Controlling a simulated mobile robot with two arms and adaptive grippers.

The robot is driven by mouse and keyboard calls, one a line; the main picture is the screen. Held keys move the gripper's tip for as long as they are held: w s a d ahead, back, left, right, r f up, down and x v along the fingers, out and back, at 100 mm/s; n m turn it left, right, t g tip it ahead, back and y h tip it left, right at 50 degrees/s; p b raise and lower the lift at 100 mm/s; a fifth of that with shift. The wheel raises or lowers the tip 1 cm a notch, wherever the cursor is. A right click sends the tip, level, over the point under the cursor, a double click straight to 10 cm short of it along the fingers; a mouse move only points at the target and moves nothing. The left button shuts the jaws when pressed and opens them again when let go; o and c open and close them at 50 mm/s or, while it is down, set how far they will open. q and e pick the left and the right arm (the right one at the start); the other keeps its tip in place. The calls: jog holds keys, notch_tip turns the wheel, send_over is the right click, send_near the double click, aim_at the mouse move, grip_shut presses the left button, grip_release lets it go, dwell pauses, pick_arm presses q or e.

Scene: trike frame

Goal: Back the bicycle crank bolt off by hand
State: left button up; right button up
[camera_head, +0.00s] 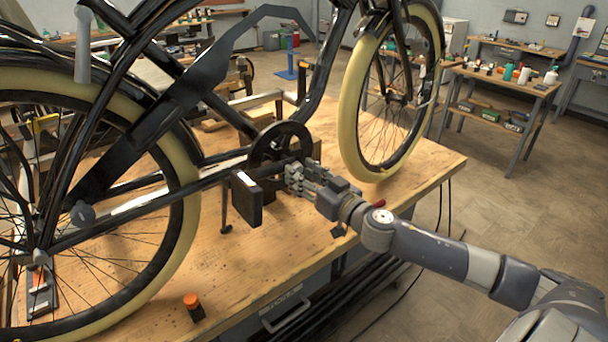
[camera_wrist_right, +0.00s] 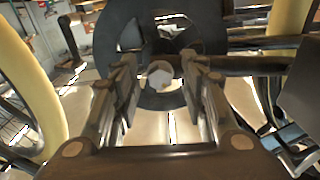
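The black bicycle frame (camera_head: 205,75) with cream tyres stands on a wooden workbench. Its dark round chainring (camera_head: 280,137) and crank sit near the middle of the head view; the chainring also shows in the right wrist view (camera_wrist_right: 112,45). The crank bolt (camera_wrist_right: 160,75), a pale hex head, shows in the right wrist view at the crank centre. My right gripper (camera_head: 292,172) reaches the crank from the right and hides the bolt in the head view. In the right wrist view its two fingers (camera_wrist_right: 160,82) stand apart, one on each side of the bolt, with visible gaps. My left gripper is not in view.
A black pedal (camera_head: 246,199) sticks out just left of my right gripper. The front wheel (camera_head: 352,112) stands behind it. A small orange-topped item (camera_head: 192,304) is on the bench top (camera_head: 262,252). A second bench (camera_head: 520,86) with bottles stands at the back right.

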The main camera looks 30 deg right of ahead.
grip_shut()
jog(key=shift+n, duration=0.4)
